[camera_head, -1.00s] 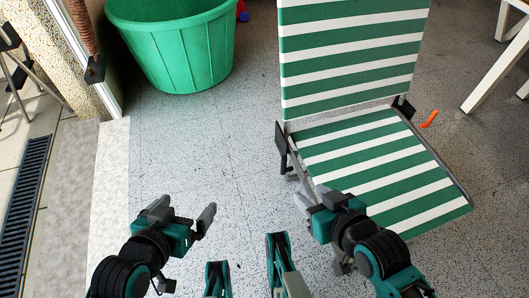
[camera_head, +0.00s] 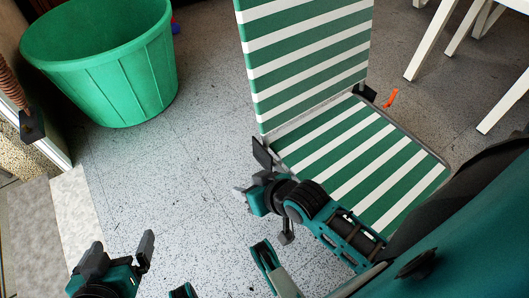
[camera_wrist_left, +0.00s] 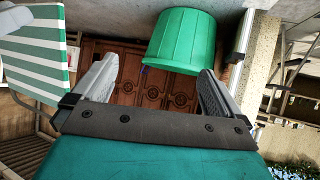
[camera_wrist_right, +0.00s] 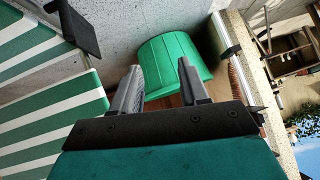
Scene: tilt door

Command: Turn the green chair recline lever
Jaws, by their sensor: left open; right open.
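The chair (camera_head: 345,160) has green and white stripes, with its backrest (camera_head: 305,60) tilted up from the seat. A dark flat piece (camera_head: 262,153) sticks out at the chair's left side, near the backrest hinge; I cannot tell if it is the recline lever. It also shows at the upper left in the right wrist view (camera_wrist_right: 76,25). My right gripper (camera_head: 242,198) is open and empty beside the chair's left side, just below that piece in the picture, apparently apart from it. My left gripper (camera_head: 122,257) is open and empty over the floor, left of the chair.
A large green tub (camera_head: 105,65) stands at the back left. White furniture legs (camera_head: 430,45) stand at the back right. An orange object (camera_head: 391,97) lies behind the chair. The speckled floor (camera_head: 190,165) between tub and chair is clear.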

